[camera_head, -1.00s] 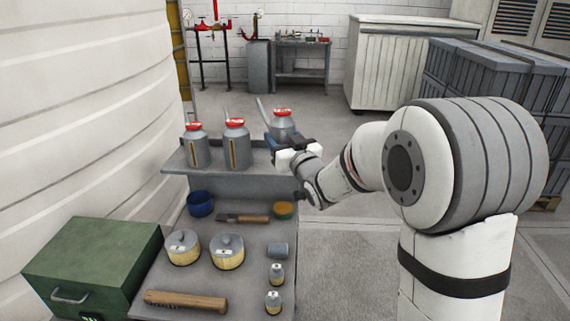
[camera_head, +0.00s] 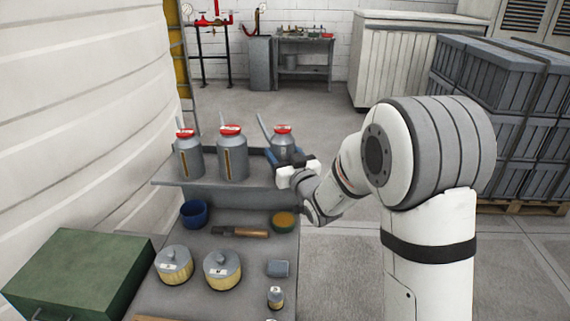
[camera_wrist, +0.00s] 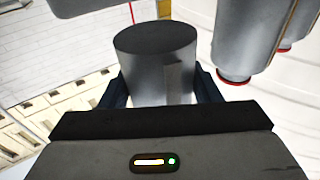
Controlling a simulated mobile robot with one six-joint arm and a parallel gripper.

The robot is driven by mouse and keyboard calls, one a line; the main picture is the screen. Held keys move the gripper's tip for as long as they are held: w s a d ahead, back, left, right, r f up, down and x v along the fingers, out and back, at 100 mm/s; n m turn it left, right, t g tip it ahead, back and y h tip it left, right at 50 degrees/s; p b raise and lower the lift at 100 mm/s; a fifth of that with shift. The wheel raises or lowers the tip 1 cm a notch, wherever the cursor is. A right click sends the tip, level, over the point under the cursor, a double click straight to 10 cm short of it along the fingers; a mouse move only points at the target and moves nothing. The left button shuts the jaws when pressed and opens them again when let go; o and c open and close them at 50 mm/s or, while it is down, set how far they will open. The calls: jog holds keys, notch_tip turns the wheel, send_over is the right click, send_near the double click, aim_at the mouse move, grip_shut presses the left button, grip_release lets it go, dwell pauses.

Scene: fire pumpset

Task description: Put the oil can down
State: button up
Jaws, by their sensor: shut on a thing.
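The oil can is a grey metal can with a red cap and a thin grey spout. In the head view, the held oil can (camera_head: 283,142) is at the right end of the upper shelf (camera_head: 215,186), upright, with its lower part hidden by my gripper. My gripper (camera_head: 285,160) is shut around its body from the right. In the wrist view, the oil can (camera_wrist: 157,65) sits between both fingers (camera_wrist: 163,92), and its dark flat end shows uncovered. I cannot tell whether it touches the shelf.
Two similar cans stand left of it, a middle can (camera_head: 232,158) and a left can (camera_head: 189,158). The lower shelf carries a blue bowl (camera_head: 194,213), a brush (camera_head: 240,232) and several tins. A green box (camera_head: 82,272) is at the lower left. Open floor lies behind the shelf.

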jog(key=shift+f, duration=1.55)
jog(key=shift+f, duration=0.2)
jog(key=o, duration=1.3)
jog(key=shift+r, duration=0.1)
jog(key=shift+r, duration=0.15)
